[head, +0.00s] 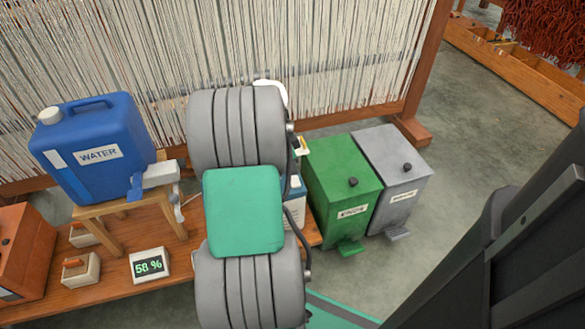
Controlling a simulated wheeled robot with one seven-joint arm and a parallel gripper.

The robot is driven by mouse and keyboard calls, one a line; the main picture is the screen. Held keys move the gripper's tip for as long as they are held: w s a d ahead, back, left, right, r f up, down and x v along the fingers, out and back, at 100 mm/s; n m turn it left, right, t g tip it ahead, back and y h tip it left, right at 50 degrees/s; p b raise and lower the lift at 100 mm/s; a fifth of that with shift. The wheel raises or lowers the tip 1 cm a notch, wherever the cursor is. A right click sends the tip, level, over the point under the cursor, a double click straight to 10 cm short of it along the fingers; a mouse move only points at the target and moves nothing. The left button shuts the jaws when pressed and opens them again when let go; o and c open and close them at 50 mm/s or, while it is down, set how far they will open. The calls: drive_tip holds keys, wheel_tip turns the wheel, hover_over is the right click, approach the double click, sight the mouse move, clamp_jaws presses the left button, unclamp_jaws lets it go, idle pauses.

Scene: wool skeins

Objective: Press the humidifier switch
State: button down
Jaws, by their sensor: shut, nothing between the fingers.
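Two small cream switch boxes with brown rockers sit on the wooden bench at left, a front one (80,273) and a back one (82,235). I cannot read which one belongs to the humidifier. A white display (149,265) to their right shows a green percentage in the fifties. A white and blue object (295,195) shows partly behind my arm; it may be the humidifier, but most of it is hidden. My grey arm with its green cap fills the middle of the head view. My gripper does not show.
A blue water canister (105,125) stands on a wooden stand (112,207) at left. An orange-brown box (20,250) is at the far left. A green bin (341,180) and a grey bin (392,165) stand on the floor right of the bench. A loom (415,80) stands behind.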

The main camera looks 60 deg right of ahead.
drive_tip(key=p+v, duration=0.2)
drive_tip(key=v, duration=0.8)
drive_tip(key=shift+s+a, duration=0.35)
drive_tip(key=shift+a, duration=0.1)
drive_tip(key=shift+r, duration=0.1)
